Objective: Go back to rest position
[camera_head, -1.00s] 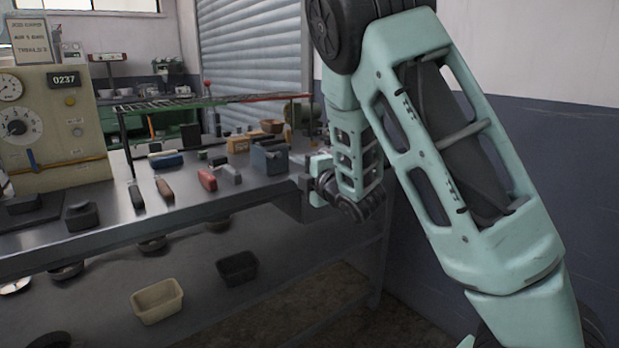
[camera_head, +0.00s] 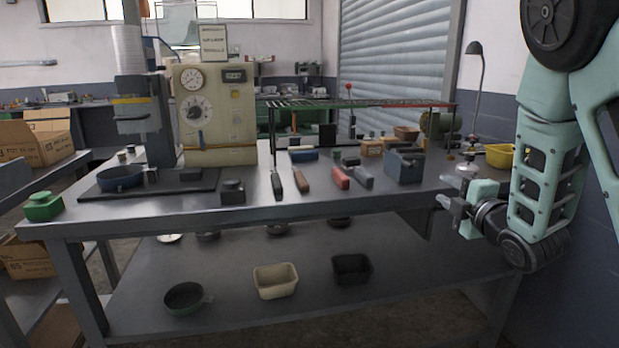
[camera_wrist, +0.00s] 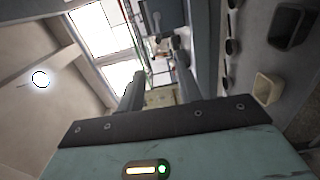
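My gripper (camera_head: 456,200) is at the right end of the workbench (camera_head: 330,205), near its front edge, on my folded mint-green arm. In the wrist view its two fingers (camera_wrist: 156,92) stand apart with nothing between them. A blue pan (camera_head: 121,178) sits on the dark base of the machine at the left of the bench. A green pan (camera_head: 184,299) lies on the lower shelf. A yellow pan or bowl (camera_head: 500,156) stands at the far right, behind my gripper.
A beige bin (camera_head: 276,281) and a black bin (camera_head: 352,269) stand on the lower shelf. A blue-grey box (camera_head: 404,166), several hand tools and a beige gauge panel (camera_head: 214,115) are on the bench. A wall is close on the right. Cardboard boxes (camera_head: 40,145) are at the left.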

